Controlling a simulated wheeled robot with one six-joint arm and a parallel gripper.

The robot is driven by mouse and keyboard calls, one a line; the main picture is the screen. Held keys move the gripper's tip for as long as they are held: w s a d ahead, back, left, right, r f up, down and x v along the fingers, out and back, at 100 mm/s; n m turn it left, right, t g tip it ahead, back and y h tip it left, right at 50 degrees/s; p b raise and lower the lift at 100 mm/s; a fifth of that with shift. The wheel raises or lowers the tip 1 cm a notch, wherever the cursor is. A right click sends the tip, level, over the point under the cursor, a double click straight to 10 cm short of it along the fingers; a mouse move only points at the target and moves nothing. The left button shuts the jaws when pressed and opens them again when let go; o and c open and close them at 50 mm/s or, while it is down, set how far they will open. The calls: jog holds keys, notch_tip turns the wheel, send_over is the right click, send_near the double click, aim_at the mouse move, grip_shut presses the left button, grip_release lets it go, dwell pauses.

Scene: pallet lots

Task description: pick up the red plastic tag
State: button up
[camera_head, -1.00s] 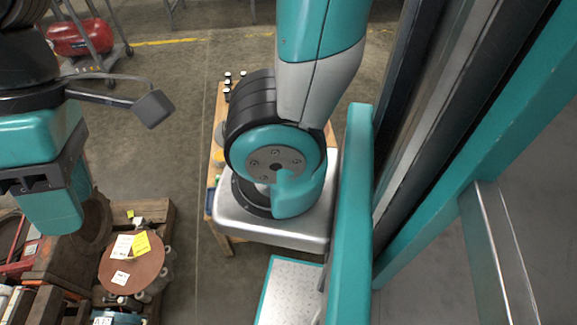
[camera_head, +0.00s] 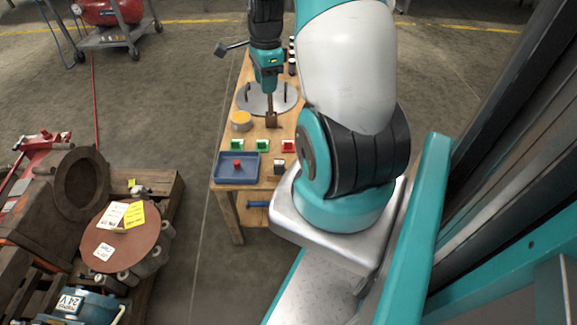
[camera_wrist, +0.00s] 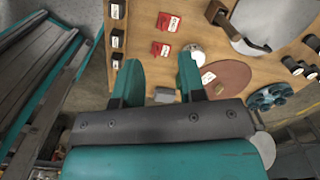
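A small red tag with a white label (camera_head: 288,146) lies on the wooden table, to the right of two green ones. In the wrist view there are two red tags with white labels: one near the top (camera_wrist: 167,22) and one below it (camera_wrist: 160,49). I cannot tell which of the two is the one in the head view; my arm hides part of the table there. My gripper (camera_head: 267,90) hangs above the table. In the wrist view its two teal fingers (camera_wrist: 160,82) are apart with nothing held between them, and both red tags lie beyond the fingertips.
The table (camera_head: 225,198) bears a blue tray (camera_head: 221,170) with a red piece, a yellow-topped round tin (camera_head: 241,122), a grey disc with handles (camera_head: 248,98) and a brown block (camera_head: 271,120). A brown disc (camera_wrist: 230,76) lies beside the fingers. A loaded pallet (camera_head: 165,190) stands left.

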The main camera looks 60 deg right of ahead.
jog(key=s+d+f+m+b, duration=0.2)
jog(key=s+d+f+m, duration=0.3)
jog(key=f, duration=0.3)
jog(key=b, duration=0.4)
send_over(289, 143)
jog(key=d, duration=0.1)
jog(key=shift+g, duration=0.3)
jog(key=f, duration=1)
jog(key=shift+s+d+f, duration=0.2)
jog(key=shift+f, duration=0.15)
jog(key=f+b, duration=0.1)
jog(key=f, duration=0.1)
jog(key=f+b, duration=0.1)
jog(key=f, duration=0.1)
jog(key=a+f+b, duration=0.1)
jog(key=shift+w+f, duration=0.2)
jog(key=shift+f, duration=0.2)
grip_shut()
